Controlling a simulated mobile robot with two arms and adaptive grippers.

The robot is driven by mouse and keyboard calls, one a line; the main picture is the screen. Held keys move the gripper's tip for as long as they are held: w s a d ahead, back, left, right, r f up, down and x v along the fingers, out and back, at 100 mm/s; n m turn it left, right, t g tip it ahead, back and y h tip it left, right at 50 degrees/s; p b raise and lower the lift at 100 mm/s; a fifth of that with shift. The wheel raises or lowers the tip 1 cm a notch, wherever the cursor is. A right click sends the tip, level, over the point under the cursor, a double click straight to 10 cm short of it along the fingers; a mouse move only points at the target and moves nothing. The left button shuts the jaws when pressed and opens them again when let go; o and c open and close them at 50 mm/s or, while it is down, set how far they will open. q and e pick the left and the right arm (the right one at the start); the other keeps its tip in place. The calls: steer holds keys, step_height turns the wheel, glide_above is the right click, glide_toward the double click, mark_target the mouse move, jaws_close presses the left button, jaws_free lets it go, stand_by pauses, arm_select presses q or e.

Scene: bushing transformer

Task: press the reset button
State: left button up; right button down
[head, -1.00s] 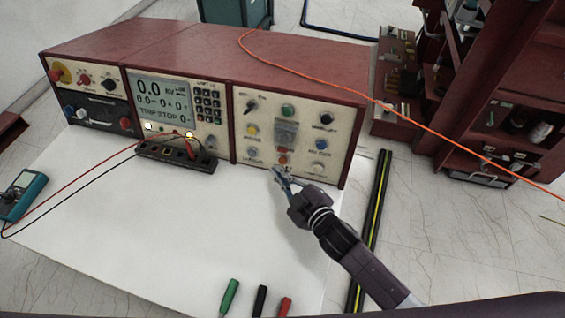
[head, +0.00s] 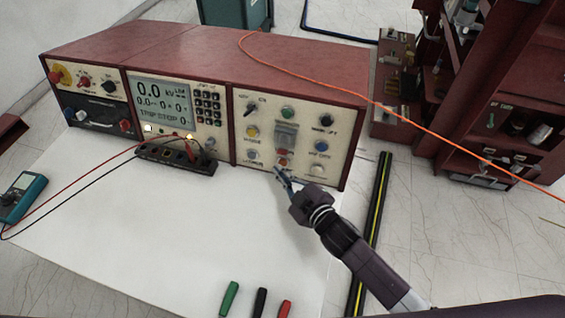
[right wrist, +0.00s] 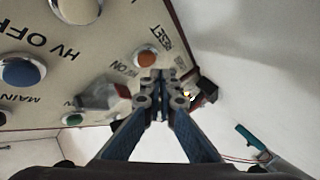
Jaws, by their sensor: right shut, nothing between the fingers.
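The red-framed test set has a cream right-hand panel (head: 268,142) with several buttons and knobs. An orange-red button (head: 282,161) sits low in the middle of that panel. In the right wrist view the orange button (right wrist: 146,58) is close to the printed word RESET. My right gripper (head: 277,170) is shut and empty, in front of the panel's lower edge, just below and left of this button. In the right wrist view its closed fingertips (right wrist: 160,76) appear just beside the button; I cannot tell whether they touch anything. My left gripper is out of view.
Nearby are a blue button (head: 321,146), a white button (head: 317,170) and a grey cover (head: 286,134). A black terminal strip (head: 176,158) with leads stands at left. Screwdrivers (head: 260,301) lie at the front. The white mat (head: 150,230) is mostly clear.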

stand_by(0.7)
steer(key=shift+w+d+f, duration=0.1)
steer(key=shift+w, duration=0.3)
steer(key=shift+w+d+f, duration=0.1)
steer(key=shift+w+d, duration=0.1)
steer(key=shift+w, duration=0.2)
stand_by(0.8)
steer(key=shift+s, duration=0.1)
steer(key=shift+s+a+r+p, duration=0.1)
steer(key=shift+s+a+p, duration=0.1)
steer(key=shift+s, duration=0.2)
steer(key=shift+s+a+r+p, duration=0.1)
steer(key=shift+s+p, duration=0.1)
steer(key=shift+s, duration=0.15)
steer(key=s, duration=0.1)
steer(key=s+p, duration=0.1)
steer(key=s+a+r, duration=0.1)
steer(key=shift+p, duration=0.3)
steer(key=shift+s+a+r, duration=0.1)
steer(key=shift+s+a, duration=0.15)
steer(key=shift+s, duration=0.55)
